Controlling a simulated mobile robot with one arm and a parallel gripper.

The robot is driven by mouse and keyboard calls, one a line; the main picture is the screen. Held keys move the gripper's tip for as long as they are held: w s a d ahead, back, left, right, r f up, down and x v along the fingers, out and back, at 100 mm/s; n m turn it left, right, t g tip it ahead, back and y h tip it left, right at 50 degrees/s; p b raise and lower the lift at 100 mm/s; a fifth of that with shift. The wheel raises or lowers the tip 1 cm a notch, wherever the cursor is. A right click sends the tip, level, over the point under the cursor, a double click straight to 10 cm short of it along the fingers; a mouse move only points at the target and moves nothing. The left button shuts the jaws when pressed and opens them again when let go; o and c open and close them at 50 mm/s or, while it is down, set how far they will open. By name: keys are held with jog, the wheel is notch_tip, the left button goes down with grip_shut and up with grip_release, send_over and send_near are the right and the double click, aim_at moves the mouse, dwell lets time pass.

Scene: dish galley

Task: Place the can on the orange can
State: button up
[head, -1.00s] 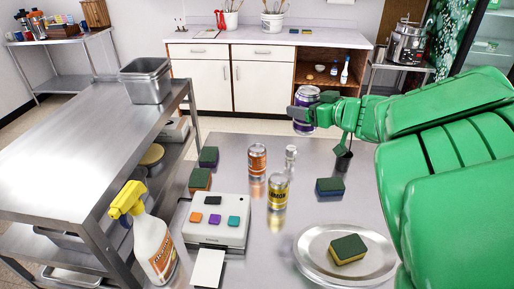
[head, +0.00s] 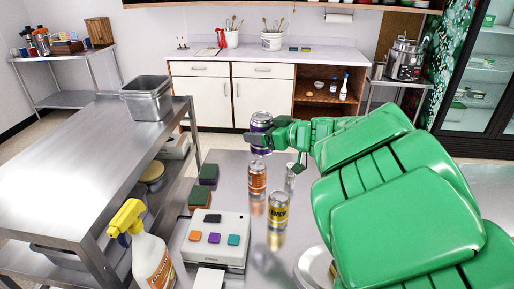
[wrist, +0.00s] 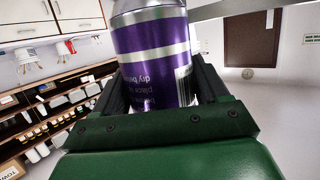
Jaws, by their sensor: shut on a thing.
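A purple can (head: 261,122) is held in my gripper (head: 262,136), which is shut on it. In the wrist view the purple can (wrist: 152,60) stands between the two dark fingers, with its lower part hidden by the gripper. The orange can (head: 257,179) stands upright on the metal table. In the head view the purple can is just above and slightly behind or right of the orange can's top; the exact gap in depth cannot be told.
A yellow can (head: 278,212) stands close right of the orange can, and a small clear shaker (head: 290,178) is behind it. A white device with coloured buttons (head: 215,240), sponges (head: 208,174) and a spray bottle (head: 150,250) are at left. My arm hides the table's right side.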

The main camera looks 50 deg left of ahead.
jog(key=shift+w+a+f, duration=0.75)
jog(key=shift+a+f, duration=0.55)
jog(key=shift+f, duration=0.45)
jog(key=shift+w+a+f, duration=0.75)
jog(key=shift+a+f, duration=0.5)
jog(key=shift+f, duration=0.55)
jog(key=shift+w+a+f, duration=0.75)
jog(key=shift+a+f, duration=0.55)
jog(key=shift+f, duration=0.45)
jog(key=shift+f, duration=0.1)
jog(key=o, duration=1.4)
jog(key=shift+o, duration=0.2)
jog(key=v, duration=1.2)
